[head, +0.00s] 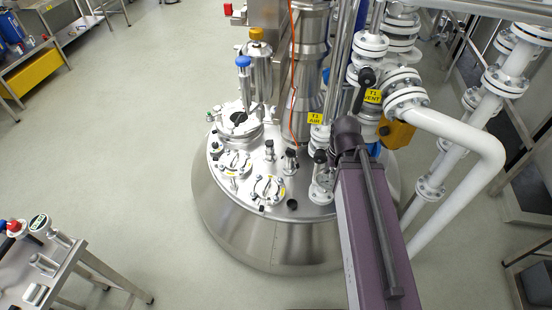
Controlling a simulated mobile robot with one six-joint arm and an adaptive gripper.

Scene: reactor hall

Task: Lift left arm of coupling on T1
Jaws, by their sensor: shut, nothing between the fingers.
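The steel vessel (240,236) stands in the middle of the head view. Yellow tags reading T1 are on its pipework, one tag (315,118) above the lid and one T1 VENT tag (373,96) farther right. Two round fittings with small metal parts on top, one fitting (235,162) and a nearer fitting (268,187), sit on the lid. I cannot tell which fitting is the coupling or make out its left arm. My purple arm (368,225) reaches up from the bottom right over the vessel's right side. I cannot make out my gripper.
White flanged pipes (470,150) crowd the right side. A steel column (309,60) with an orange cable and blue- and yellow-capped fittings rise from the lid. A steel table (62,268) stands at lower left. The floor (130,130) between is clear.

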